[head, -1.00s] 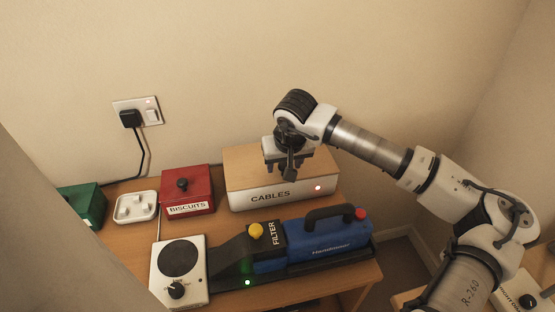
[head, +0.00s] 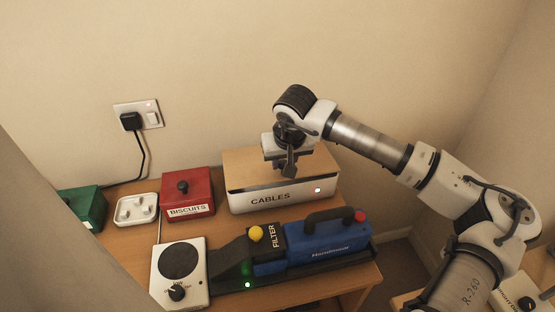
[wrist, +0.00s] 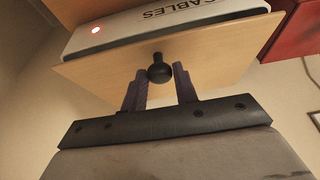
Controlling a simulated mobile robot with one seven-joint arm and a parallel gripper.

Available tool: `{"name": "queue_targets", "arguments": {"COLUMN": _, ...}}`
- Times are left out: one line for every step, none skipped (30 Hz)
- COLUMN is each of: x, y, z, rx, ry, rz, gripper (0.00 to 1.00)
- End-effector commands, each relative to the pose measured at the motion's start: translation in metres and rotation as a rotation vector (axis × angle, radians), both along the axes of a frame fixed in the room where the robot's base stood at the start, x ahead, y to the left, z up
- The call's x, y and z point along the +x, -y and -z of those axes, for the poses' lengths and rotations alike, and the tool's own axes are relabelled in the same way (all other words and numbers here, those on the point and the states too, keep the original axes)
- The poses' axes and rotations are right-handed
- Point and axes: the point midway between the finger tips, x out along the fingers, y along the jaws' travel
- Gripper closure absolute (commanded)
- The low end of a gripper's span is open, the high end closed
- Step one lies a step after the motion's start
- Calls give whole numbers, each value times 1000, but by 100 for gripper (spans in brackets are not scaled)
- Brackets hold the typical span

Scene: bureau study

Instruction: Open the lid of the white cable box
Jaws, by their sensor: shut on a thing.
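The white cable box (head: 285,199), labelled CABLES, stands on the desk against the wall. It has a light wooden lid (head: 242,166) and a small lit spot on its front. A dark line shows between the lid's front edge and the white body, so the lid looks slightly raised there. My gripper (head: 289,170) is over the lid, pointing down. In the wrist view, the black round knob (wrist: 159,72) of the lid sits between my two fingers, which are shut on it. In the head view the gripper hides the knob.
A red BISCUITS box (head: 188,191) stands just left of the cable box. In front are a blue machine (head: 310,243) with a black handle and a white hotplate unit (head: 180,285). The wall rises close behind.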

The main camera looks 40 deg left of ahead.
Motion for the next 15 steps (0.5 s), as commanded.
{"name": "queue_targets", "arguments": {"x": 2, "y": -1, "z": -7, "rx": 3, "ry": 5, "rz": 1, "gripper": 86}}
{"name": "queue_targets", "arguments": {"x": 2, "y": -2, "z": -9, "rx": 3, "ry": 5, "rz": 1, "gripper": 86}}
{"name": "queue_targets", "arguments": {"x": 3, "y": -2, "z": -10, "rx": 3, "ry": 5, "rz": 1, "gripper": 86}}
{"name": "queue_targets", "arguments": {"x": 3, "y": -2, "z": -10, "rx": 3, "ry": 5, "rz": 1, "gripper": 86}}
{"name": "queue_targets", "arguments": {"x": 3, "y": -3, "z": -10, "rx": 3, "ry": 5, "rz": 1, "gripper": 86}}
{"name": "queue_targets", "arguments": {"x": 3, "y": -3, "z": -10, "rx": 4, "ry": 5, "rz": 0, "gripper": 86}}
{"name": "queue_targets", "arguments": {"x": 3, "y": -3, "z": -10, "rx": 4, "ry": 5, "rz": 0, "gripper": 86}}
{"name": "queue_targets", "arguments": {"x": 3, "y": -3, "z": -10, "rx": 4, "ry": 5, "rz": 0, "gripper": 86}}
{"name": "queue_targets", "arguments": {"x": 3, "y": -3, "z": -10, "rx": 4, "ry": 5, "rz": 0, "gripper": 86}}
{"name": "queue_targets", "arguments": {"x": 3, "y": -3, "z": -10, "rx": 4, "ry": 5, "rz": 0, "gripper": 86}}
{"name": "queue_targets", "arguments": {"x": 3, "y": -3, "z": -10, "rx": 4, "ry": 5, "rz": 0, "gripper": 86}}
{"name": "queue_targets", "arguments": {"x": 3, "y": -3, "z": -10, "rx": 4, "ry": 5, "rz": 0, "gripper": 86}}
{"name": "queue_targets", "arguments": {"x": 3, "y": -3, "z": -11, "rx": 4, "ry": 5, "rz": 0, "gripper": 86}}
{"name": "queue_targets", "arguments": {"x": 3, "y": -3, "z": -12, "rx": 4, "ry": 5, "rz": 0, "gripper": 86}}
{"name": "queue_targets", "arguments": {"x": 4, "y": -4, "z": -14, "rx": 4, "ry": 5, "rz": -1, "gripper": 85}}
